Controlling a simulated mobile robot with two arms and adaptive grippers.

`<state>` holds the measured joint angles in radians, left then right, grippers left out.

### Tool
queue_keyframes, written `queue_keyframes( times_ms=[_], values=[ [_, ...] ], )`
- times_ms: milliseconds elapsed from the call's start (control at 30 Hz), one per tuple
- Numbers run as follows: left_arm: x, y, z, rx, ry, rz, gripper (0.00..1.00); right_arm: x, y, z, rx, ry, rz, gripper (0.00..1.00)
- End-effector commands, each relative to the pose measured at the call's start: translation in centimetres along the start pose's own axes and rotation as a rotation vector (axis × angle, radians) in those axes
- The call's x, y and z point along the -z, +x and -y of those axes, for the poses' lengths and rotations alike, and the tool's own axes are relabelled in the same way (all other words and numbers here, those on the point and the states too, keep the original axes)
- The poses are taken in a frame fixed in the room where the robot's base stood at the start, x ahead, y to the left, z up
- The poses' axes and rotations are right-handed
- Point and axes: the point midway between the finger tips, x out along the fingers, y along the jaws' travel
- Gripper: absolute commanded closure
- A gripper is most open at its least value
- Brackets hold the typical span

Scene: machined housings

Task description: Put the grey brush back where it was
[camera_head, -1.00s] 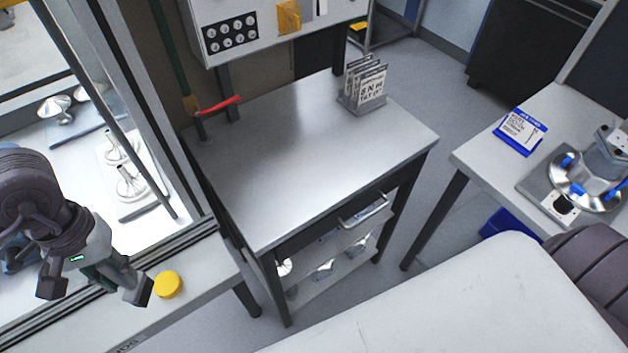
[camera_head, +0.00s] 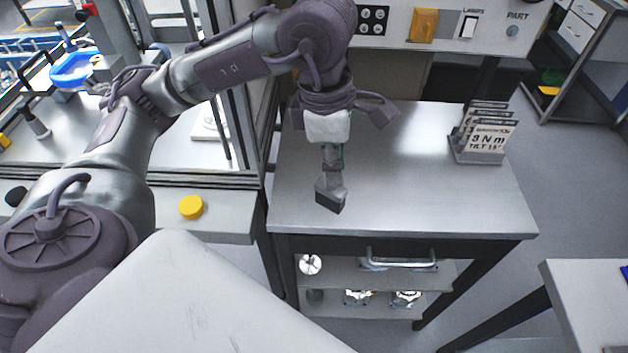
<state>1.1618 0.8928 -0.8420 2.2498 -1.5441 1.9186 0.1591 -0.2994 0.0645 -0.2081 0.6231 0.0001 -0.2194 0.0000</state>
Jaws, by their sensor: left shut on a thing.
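My left gripper (camera_head: 331,195) hangs fingers down over the left half of the steel-topped workbench (camera_head: 430,195). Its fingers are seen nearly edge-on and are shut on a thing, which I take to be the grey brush. The brush cannot be told apart clearly from the grey fingers and dark tips in this view. Whether the fingertips touch the bench top or stay just above it is hard to tell. My right gripper is out of view.
A rack of cards (camera_head: 482,135) stands at the bench's back right. A yellow round button (camera_head: 191,207) sits on the ledge at left. Another table (camera_head: 590,300) is at lower right. Most of the bench top is clear.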

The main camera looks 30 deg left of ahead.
Motion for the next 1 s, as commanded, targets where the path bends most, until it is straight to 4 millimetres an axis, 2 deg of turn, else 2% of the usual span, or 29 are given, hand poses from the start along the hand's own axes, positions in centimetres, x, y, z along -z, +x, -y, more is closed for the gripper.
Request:
queue_keyframes(
  times_ms=[100, 200, 333, 433, 800, 1000],
  values=[
    [0.1, -0.4, 0.1, -0.034, -0.248, 0.003, 1.00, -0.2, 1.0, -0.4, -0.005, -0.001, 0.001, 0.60],
    [0.1, -0.9, 0.1, -0.052, -0.403, 0.002, 1.00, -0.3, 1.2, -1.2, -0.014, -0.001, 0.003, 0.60],
    [0.3, -1.1, 0.1, -0.063, -0.516, 0.000, 1.00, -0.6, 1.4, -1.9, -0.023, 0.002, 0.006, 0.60],
    [0.7, -0.8, -0.7, -0.064, -0.552, -0.001, 1.00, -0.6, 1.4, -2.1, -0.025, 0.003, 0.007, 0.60],
    [4.1, 3.4, -8.1, -0.064, -0.556, -0.005, 1.00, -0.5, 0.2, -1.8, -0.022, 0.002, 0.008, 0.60],
    [5.2, 4.9, -10.5, -0.066, -0.552, -0.003, 1.00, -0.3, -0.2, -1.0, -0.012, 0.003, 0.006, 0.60]
  ],
)
